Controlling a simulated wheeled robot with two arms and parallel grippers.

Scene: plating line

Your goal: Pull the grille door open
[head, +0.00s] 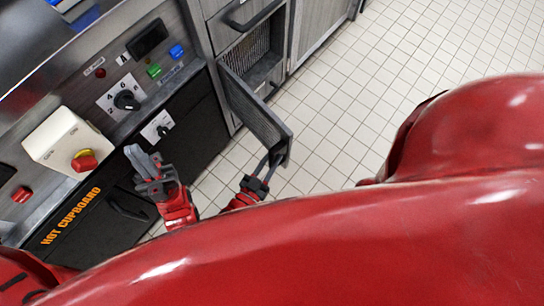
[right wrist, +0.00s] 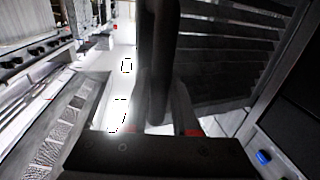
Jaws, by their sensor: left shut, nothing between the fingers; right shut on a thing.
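The grille door (head: 254,112) is a dark panel that stands swung out from its cabinet opening (head: 252,55) in the head view. Its dark slats (right wrist: 225,55) fill the upper right of the right wrist view. My right gripper (head: 266,167) is at the door's free end and is shut on the door's handle. The handle is the dark upright bar (right wrist: 160,60) between the fingers in the right wrist view. My left gripper (head: 146,164) is shut and empty, left of the door and in front of the control panel. My red body hides the lower part of the head view.
A black hot cupboard (head: 75,225) with a handle stands at the left, under a panel with a knob (head: 126,100) and a red stop button (head: 84,161). A drawer with a dark handle (head: 252,14) is above the opening. Tiled floor (head: 360,90) right of the door is clear.

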